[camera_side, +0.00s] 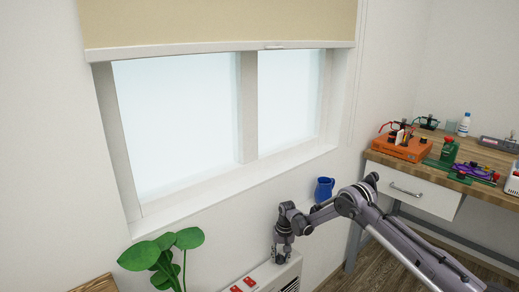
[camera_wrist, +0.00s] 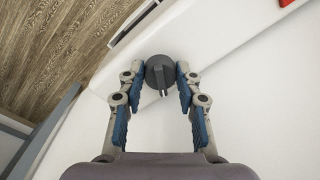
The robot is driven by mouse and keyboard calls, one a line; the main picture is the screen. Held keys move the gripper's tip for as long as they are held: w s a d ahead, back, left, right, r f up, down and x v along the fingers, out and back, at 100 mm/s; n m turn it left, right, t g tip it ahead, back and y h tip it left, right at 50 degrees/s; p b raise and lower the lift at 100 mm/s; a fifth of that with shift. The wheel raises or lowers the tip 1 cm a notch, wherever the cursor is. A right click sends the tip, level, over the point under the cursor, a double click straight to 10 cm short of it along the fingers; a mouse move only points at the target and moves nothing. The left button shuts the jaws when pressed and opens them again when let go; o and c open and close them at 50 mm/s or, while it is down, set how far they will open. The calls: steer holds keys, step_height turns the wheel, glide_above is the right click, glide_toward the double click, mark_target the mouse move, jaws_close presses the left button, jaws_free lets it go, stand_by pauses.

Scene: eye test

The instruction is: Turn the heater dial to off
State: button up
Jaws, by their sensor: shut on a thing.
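The heater dial (camera_wrist: 160,70) is a dark grey round knob on the white heater top, near its edge. In the wrist view its narrow ridge points toward the bottom of the picture. My gripper (camera_wrist: 160,80) has its two blue-padded fingers on either side of the dial and is shut on it. In the side view my gripper (camera_side: 282,256) reaches down to the top of the white heater (camera_side: 264,274) and hides the dial there. I cannot make out any off mark.
Red switches (camera_side: 243,285) sit on the heater left of my gripper. A green plant (camera_side: 165,255) stands further left. A cluttered workbench (camera_side: 413,197) is at right, above wooden floor (camera_wrist: 50,45).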

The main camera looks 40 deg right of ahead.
mark_target(283, 258)
stand_by(0.3)
steer(key=o, duration=1.1)
steer(key=shift+o, duration=0.2)
step_height(283, 258, up, 12)
steer(key=shift+s+d, duration=0.3)
